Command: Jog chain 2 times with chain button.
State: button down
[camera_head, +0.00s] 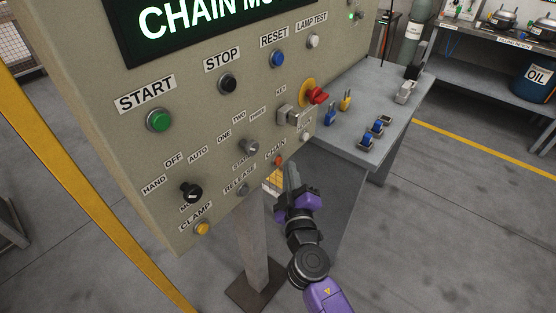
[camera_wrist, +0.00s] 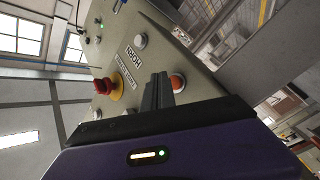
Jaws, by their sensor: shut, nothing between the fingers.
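The chain button (camera_head: 279,160) is a small orange-red push button low on the beige control panel (camera_head: 140,60), below the CHAIN label (camera_head: 275,147). It also shows in the wrist view (camera_wrist: 178,82), close beside my fingertips. My gripper (camera_head: 291,168) is shut and empty, its dark fingers pointing up at the panel just right of the button in the head view. In the wrist view my gripper (camera_wrist: 158,78) partly covers the button's edge. I cannot tell whether the fingertips touch it.
A red emergency stop (camera_head: 319,95) on a yellow ring and a key switch (camera_head: 288,115) stick out above. A pale button (camera_head: 305,136) is close by. The clamp button (camera_head: 202,229) is lower left. A grey table (camera_head: 390,85) with small blue and yellow items stands behind.

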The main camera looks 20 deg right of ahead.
jog(key=shift+s+d, duration=0.1)
jog(key=s+d, duration=0.3)
jog(key=s, duration=0.2)
jog(key=shift+d, duration=0.25)
dwell(0.4)
dwell(0.8)
jog(key=s+r+m+g+y, duration=0.1)
jog(key=s+m, duration=0.3)
jog(key=s, duration=1.6)
jog(key=s+a+m+g+y, duration=0.1)
jog(key=s+m+g+y, duration=0.1)
jog(key=s, duration=1.8)
jog(key=shift+s+r+m+g, duration=0.2)
jog(key=shift+r+m+g, duration=0.2)
jog(key=shift+m, duration=0.5)
dwell(1.1)
